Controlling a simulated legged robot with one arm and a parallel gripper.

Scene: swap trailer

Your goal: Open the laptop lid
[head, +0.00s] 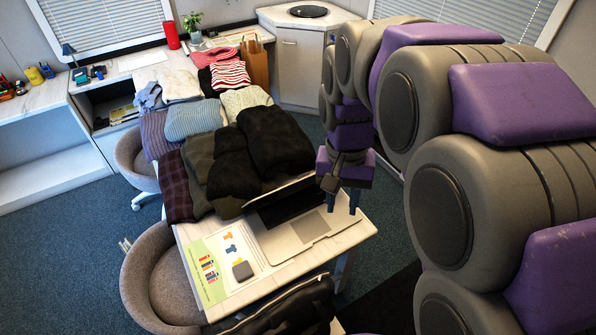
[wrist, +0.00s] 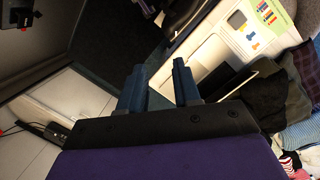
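The silver laptop (head: 310,228) sits on the front part of the white table. Its lid (head: 284,204) is partly raised, with a dark screen facing the front, and its back edge is against the pile of clothes. Exactly how far it is raised is hard to tell. My gripper (head: 342,202) points down by the laptop's right side, with its two blue fingers apart and nothing between them. In the wrist view, my gripper (wrist: 160,82) is also open and empty, and the laptop (wrist: 206,56) shows beyond the right finger. I cannot tell whether a finger touches it.
Folded clothes (head: 270,143) cover the table behind the laptop. A green-edged sheet (head: 210,272) and a small dark box (head: 242,270) lie to the left. A black bag (head: 290,308) is at the front. Grey chairs (head: 160,280) stand on the left. Carpet is free at the table's right.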

